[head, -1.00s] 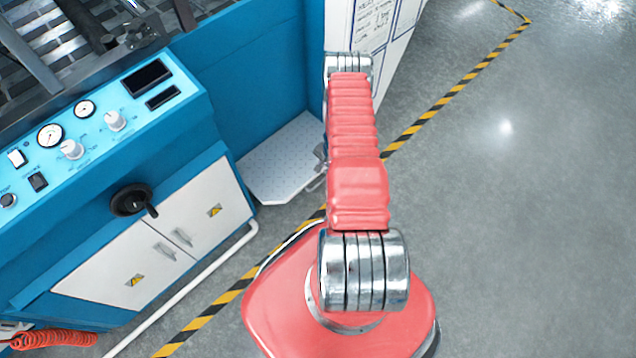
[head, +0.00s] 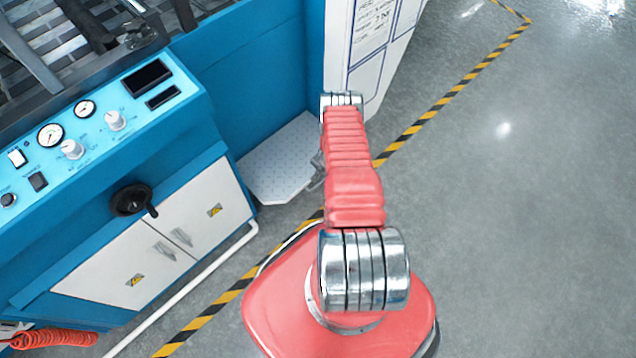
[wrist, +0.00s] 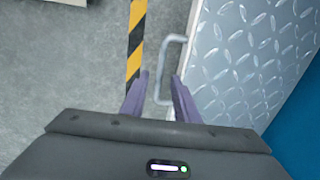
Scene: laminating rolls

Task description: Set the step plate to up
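The step plate (head: 278,168) is a pale metal tread plate. In the head view it lies flat and low against the blue machine, left of my arm. In the wrist view the plate (wrist: 245,65) fills the upper right, with its diamond pattern. A grey U-shaped handle (wrist: 160,70) sticks out from its left edge. My gripper (wrist: 159,77) is open, its two purple-grey fingers on either side of the handle's bar in the picture. I cannot tell whether they touch it. In the head view my gripper is mostly hidden by the arm.
The blue machine (head: 240,75) with its control panel, black handwheel (head: 132,200) and white cabinet doors stands on the left. A white panel (head: 370,50) stands behind the arm. Yellow-black floor tape (head: 440,105) runs past. The grey floor at right is clear.

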